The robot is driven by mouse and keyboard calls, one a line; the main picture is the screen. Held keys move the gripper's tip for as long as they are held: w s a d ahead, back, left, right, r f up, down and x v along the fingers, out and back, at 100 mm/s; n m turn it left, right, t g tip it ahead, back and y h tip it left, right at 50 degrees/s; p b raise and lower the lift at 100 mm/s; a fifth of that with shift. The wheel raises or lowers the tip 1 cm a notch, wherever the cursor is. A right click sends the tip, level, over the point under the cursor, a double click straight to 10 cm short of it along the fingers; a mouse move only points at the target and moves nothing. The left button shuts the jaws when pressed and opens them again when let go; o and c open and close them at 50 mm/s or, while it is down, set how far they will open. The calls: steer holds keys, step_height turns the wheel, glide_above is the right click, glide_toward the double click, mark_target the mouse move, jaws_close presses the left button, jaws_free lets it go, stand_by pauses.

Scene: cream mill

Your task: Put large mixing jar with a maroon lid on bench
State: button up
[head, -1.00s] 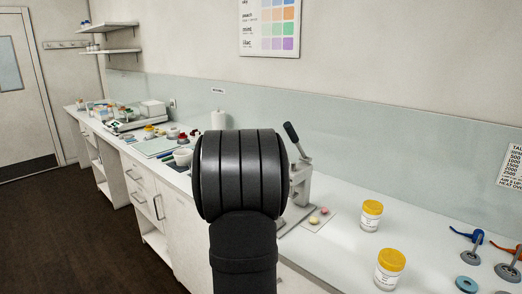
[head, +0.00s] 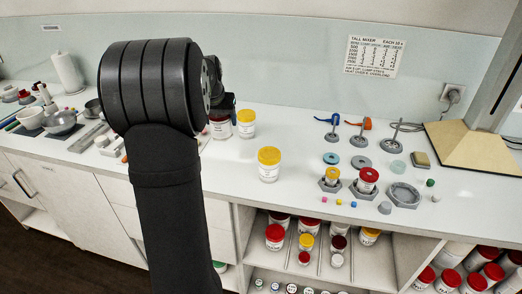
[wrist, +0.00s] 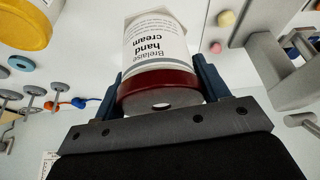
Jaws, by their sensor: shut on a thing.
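A white jar with a maroon lid, labelled hand cream, is between the two blue fingers of my gripper (wrist: 160,95) in the wrist view, and the fingers are shut on it. The jar (wrist: 158,40) also shows in the head view (head: 220,130), partly hidden by my arm. My gripper is at the jar's lid end. The white bench (head: 310,140) is under and around it. I cannot tell whether the jar's base touches the bench top.
A yellow-lidded jar (head: 246,124) stands close to the right of the held jar, and another yellow-lidded jar (head: 268,165) stands nearer the front edge. Mixing stands and small parts fill the bench's right. Shelves below hold several lidded jars (head: 275,237).

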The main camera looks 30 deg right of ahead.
steer(key=s+d+r+m, duration=0.1)
steer(key=s+d+r, duration=0.2)
steer(key=d, duration=0.4)
steer(key=s+d+r+m, duration=0.1)
steer(key=s+d+r, duration=0.25)
steer(key=d, duration=0.25)
step_height(320, 180, down, 18)
steer(key=shift+d+f, duration=0.15)
steer(key=shift+f, duration=0.1)
steer(key=shift+f, duration=0.15)
steer(key=o, duration=1.1)
steer(key=shift+c, duration=0.2)
steer(key=v, duration=1.1)
steer(key=shift+r, duration=0.3)
steer(key=shift+o, duration=0.5)
steer(key=shift+a+r, duration=0.3)
steer(key=shift+a, duration=0.05)
